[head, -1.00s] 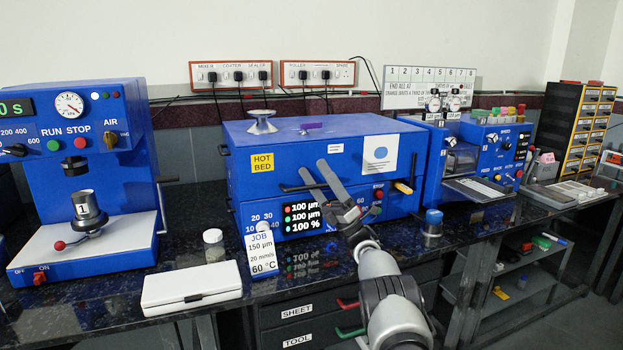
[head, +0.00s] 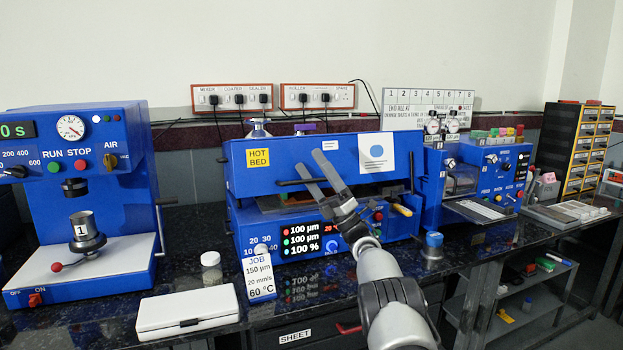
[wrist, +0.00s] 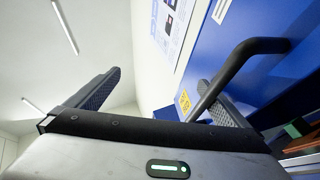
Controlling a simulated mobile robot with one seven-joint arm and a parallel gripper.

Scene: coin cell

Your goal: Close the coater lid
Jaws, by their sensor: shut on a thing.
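The coater is a wide blue box in the middle of the bench. Its lid (head: 300,152) carries a yellow HOT BED label and a white sheet with a blue disc. The lid stands partly raised; a dark gap shows between it and the coater base (head: 392,228). A black bar handle (head: 287,183) runs along the lid's front. My gripper (head: 309,162) is at that handle from the front, shut on it. In the wrist view the bent black handle (wrist: 228,68) passes beside the right finger of my gripper (wrist: 167,80); the exact contact is hidden.
An orange-yellow handle (head: 402,210) sticks out at the coater's right front. A job card (head: 259,276), a small jar (head: 211,268) and a white case (head: 188,312) stand on the bench in front. Blue machines flank the coater on both sides.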

